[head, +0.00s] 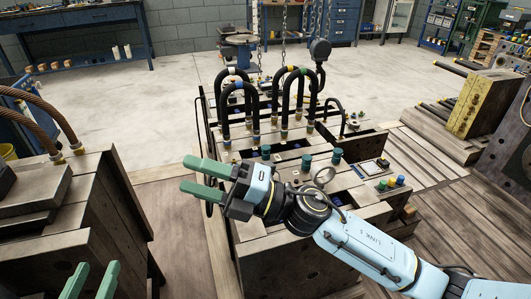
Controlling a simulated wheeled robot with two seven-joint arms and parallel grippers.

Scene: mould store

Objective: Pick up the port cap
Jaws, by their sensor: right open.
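Several small caps stand on the mould block (290,240) in the middle; I cannot tell which one the task means. One teal cap (265,151) stands near the front left of the hoses, another teal cap (306,162) right of it, and a third teal cap (337,155) further right. My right gripper (188,174) is open and empty, pointing left past the block's left edge. My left gripper (92,281) is open at the bottom left, fingertips only, with nothing between them.
Black looped hoses (292,98) and hanging chains (284,35) rise over the block's back. A second mould block (60,215) with brown hoses stands at the left. A yellowish block (482,103) stands on planks at the right. Concrete floor (180,85) behind is clear.

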